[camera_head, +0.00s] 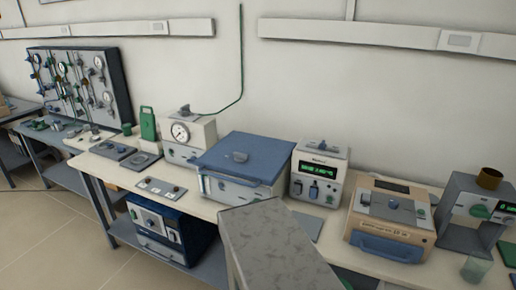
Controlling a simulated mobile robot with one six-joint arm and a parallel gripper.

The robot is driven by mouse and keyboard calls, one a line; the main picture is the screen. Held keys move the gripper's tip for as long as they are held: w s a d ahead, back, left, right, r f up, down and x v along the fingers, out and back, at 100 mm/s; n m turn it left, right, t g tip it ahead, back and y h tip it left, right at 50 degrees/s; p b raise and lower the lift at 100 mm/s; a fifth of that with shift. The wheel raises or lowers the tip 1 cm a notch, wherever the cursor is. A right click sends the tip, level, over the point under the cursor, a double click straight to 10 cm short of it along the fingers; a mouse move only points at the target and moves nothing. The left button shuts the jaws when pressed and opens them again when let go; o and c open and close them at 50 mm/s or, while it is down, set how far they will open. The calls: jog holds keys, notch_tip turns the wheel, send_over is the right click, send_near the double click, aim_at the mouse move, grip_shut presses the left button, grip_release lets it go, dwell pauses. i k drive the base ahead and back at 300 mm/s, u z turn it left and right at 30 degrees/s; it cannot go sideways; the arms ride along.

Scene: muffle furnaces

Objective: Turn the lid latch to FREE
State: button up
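A furnace with a flat blue lid (255,152) stands on the bench near the middle of the view. Its lid looks shut. A small grey-blue knob (240,157) sits on top of the lid. A blue handle bar (228,178) runs along the front. A tan box (392,207) to the right also has a small blue knob (393,204) on top and a blue front handle (386,248). I cannot tell which knob is the lid latch, and no FREE mark is readable. My gripper is not in view.
A white controller with a green display (320,175) stands right of the blue lid, and a dial gauge unit (190,136) stands left. A dark blue furnace (158,224) sits below the bench.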

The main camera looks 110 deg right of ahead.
aim_at(240, 157)
jog(key=u, duration=0.05)
jog(key=k, duration=1.2)
jog(key=z, duration=1.45)
jog(key=i, duration=0.65)
jog(key=k, duration=0.15)
jog(key=z, duration=0.15)
